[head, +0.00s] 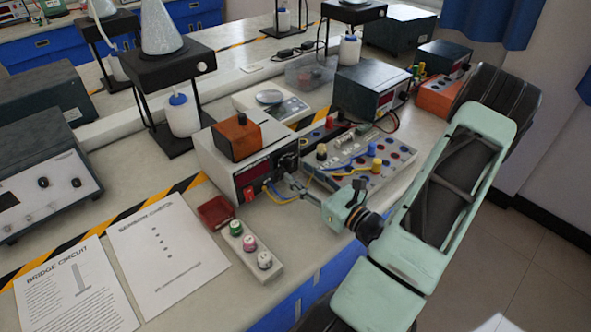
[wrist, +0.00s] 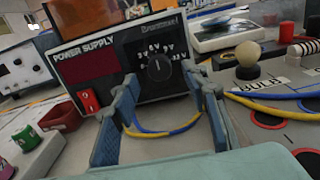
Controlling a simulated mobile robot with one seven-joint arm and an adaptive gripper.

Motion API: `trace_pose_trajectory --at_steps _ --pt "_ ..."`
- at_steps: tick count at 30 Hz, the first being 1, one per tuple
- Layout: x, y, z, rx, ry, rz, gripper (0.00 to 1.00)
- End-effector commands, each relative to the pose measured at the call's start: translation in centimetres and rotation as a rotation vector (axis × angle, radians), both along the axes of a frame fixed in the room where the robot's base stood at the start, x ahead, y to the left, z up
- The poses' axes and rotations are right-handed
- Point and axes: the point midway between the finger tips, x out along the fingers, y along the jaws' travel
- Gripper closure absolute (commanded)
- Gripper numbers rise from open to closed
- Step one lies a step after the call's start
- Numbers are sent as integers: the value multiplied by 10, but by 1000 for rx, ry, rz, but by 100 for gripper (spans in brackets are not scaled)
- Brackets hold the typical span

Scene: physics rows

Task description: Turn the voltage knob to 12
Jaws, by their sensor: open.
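The power supply (wrist: 88,50) is a white-framed box with a dark front panel, a blank dark red display and a red switch (wrist: 88,101). Its round black voltage knob (wrist: 159,67) sits on the right of the panel, with small white numbers around its top, 6V near the middle. Its pointer seems to aim roughly upward, but I cannot read it surely. My gripper (wrist: 163,84) is open, its two blue-grey fingers left and right of the knob and in front of it, apparently not touching. In the head view, my gripper (head: 291,178) is at the right of the supply's front (head: 238,184).
Blue and yellow wires (wrist: 160,131) hang below the knob, between my fingers. A circuit board (head: 365,172) with coloured terminals is to the right. An orange block (head: 237,138) sits on the supply.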

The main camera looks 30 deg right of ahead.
Motion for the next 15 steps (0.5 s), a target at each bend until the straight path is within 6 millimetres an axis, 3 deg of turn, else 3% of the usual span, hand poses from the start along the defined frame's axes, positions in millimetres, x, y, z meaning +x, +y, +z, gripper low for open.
trace_pose_trajectory --at_steps 6,15 --pt "23 3 0 0 0 1 58" --pt "27 4 0 0 1 1 58"
